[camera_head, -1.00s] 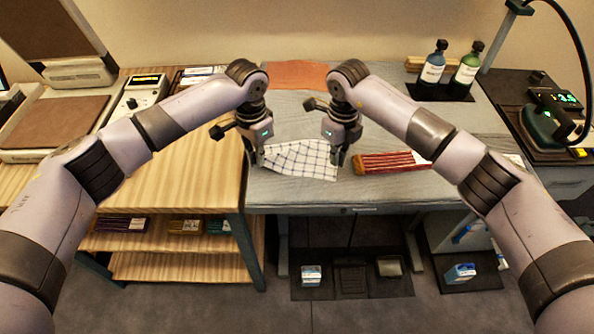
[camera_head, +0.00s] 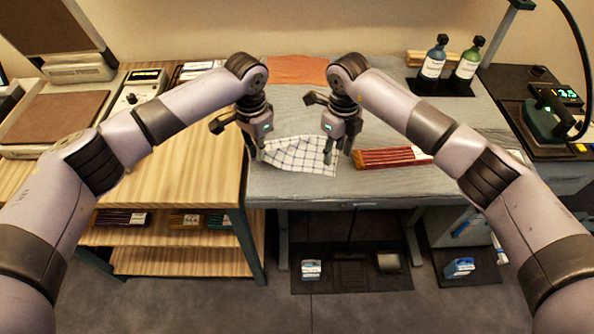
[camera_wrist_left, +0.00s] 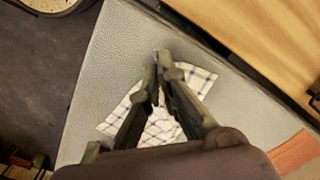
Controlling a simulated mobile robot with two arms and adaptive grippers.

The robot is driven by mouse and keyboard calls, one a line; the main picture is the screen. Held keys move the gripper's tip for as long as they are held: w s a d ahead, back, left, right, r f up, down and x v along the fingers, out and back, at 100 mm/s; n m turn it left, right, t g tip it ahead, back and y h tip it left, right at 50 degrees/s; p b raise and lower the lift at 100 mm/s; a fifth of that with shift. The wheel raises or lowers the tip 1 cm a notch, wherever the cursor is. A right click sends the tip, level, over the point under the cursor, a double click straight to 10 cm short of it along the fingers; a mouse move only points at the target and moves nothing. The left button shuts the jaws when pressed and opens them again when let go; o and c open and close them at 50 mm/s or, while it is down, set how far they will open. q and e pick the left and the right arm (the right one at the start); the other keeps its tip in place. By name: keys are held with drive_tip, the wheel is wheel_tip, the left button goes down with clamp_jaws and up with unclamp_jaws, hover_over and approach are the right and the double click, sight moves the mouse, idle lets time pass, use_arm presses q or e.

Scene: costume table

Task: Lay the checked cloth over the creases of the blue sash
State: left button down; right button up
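The white cloth with dark checks (camera_head: 300,155) lies on the grey-blue table surface, its edges uneven. My left gripper (camera_head: 256,154) is at the cloth's left edge. In the left wrist view its fingertips (camera_wrist_left: 162,60) come together at a cloth corner, with more checked cloth (camera_wrist_left: 163,127) behind them. It looks shut on that corner. My right gripper (camera_head: 339,156) is at the cloth's right edge, its fingers apart, one over the cloth and one beyond it. I cannot pick out a blue sash; any part under the cloth is hidden.
A red striped bundle (camera_head: 385,158) lies close to the right gripper. An orange cloth (camera_head: 297,70) lies at the back. Two bottles (camera_head: 433,60) (camera_head: 467,62) stand on a dark tray at the back right. The table between the orange and checked cloths is clear.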

sight(327, 172)
drive_tip(key=shift+o, duration=0.8)
drive_tip(key=shift+a+r, duration=0.1)
drive_tip(key=shift+r, duration=0.1)
drive_tip(key=shift+c, duration=0.7)
drive_tip(key=shift+m, duration=0.6)
drive_tip(key=r, duration=0.1)
drive_tip(key=a+r, duration=0.1)
drive_tip(key=r, duration=0.2)
drive_tip(key=shift+s+a+r, duration=0.2)
drive_tip(key=shift+s+r, duration=0.1)
drive_tip(key=shift+s, duration=0.1)
drive_tip(key=shift+c, duration=0.7)
drive_tip(key=shift+s+a+f, duration=0.1)
drive_tip(key=shift+f, duration=2.25)
drive_tip(key=shift+s+a+f, duration=0.1)
drive_tip(key=shift+f, duration=2.25)
clamp_jaws()
drive_tip(key=shift+r, duration=0.1)
